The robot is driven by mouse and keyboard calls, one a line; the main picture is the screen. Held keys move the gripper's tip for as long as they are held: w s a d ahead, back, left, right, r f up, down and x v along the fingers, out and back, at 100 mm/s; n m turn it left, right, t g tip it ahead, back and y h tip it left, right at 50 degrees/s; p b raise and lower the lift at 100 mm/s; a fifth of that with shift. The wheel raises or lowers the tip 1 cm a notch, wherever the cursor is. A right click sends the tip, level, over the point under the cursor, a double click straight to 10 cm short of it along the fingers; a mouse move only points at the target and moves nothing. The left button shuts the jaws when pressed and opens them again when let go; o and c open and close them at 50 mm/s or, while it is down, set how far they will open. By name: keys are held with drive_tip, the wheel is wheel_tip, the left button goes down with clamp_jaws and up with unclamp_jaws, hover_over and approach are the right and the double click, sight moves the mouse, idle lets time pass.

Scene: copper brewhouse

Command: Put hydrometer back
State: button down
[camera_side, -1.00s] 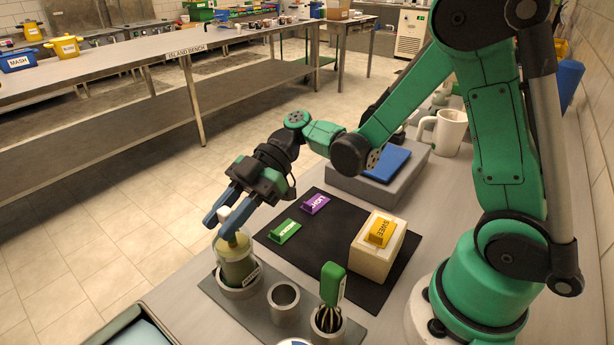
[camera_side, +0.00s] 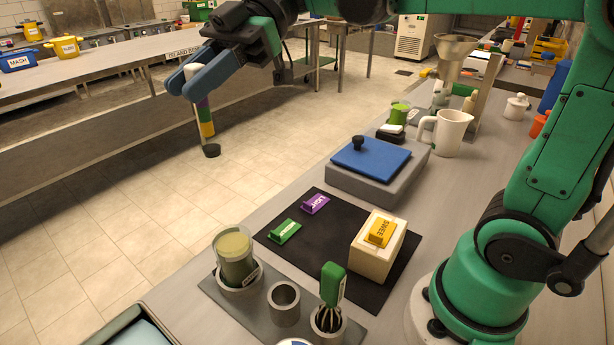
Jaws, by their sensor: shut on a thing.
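My gripper (camera_side: 190,82) is shut on the hydrometer (camera_side: 204,115) by its white top end. The hydrometer hangs nearly upright below the blue fingers, with purple, green and yellow bands and a dark weighted foot. It is high above and left of the bench, well clear of everything. A clear sample jar (camera_side: 235,256) with greenish-tan liquid stands in the left ring of a grey rack (camera_side: 258,308). The rack's middle ring (camera_side: 284,303) is empty. The right ring holds a whisk with a green handle (camera_side: 333,284).
A dark mat (camera_side: 330,225) carries a green tag (camera_side: 285,231), a purple tag (camera_side: 315,204) and a cream block (camera_side: 378,258) with a yellow tag. Behind are a grey box with a blue top (camera_side: 371,160) and a white jug (camera_side: 448,132).

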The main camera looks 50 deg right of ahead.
drive_tip(key=shift+w+r, duration=0.1)
drive_tip(key=shift+r, duration=0.6)
drive_tip(key=w+d+f+m+t+h, duration=0.4)
drive_tip(key=w+d+m+t+h, duration=0.45)
drive_tip(key=d+m+t, duration=0.45)
drive_tip(key=s+a+f+m+h, duration=0.1)
drive_tip(key=s+f+m+h, duration=0.4)
drive_tip(key=f, duration=0.4)
wheel_tip(320, 180, up, 11)
drive_tip(key=s+a+f+n+g+y, duration=0.4)
drive_tip(key=s+a+f+n+y, duration=0.15)
drive_tip(key=a+n+y, duration=0.35)
drive_tip(key=s+a+r+n+g+y, duration=0.4)
drive_tip(key=s+n+g, duration=0.3)
drive_tip(key=n+g, duration=0.65)
wheel_tip(320, 180, down, 19)
drive_tip(key=d, duration=0.1)
drive_tip(key=shift+f+g, duration=0.15)
drive_tip(key=shift+g, duration=0.3)
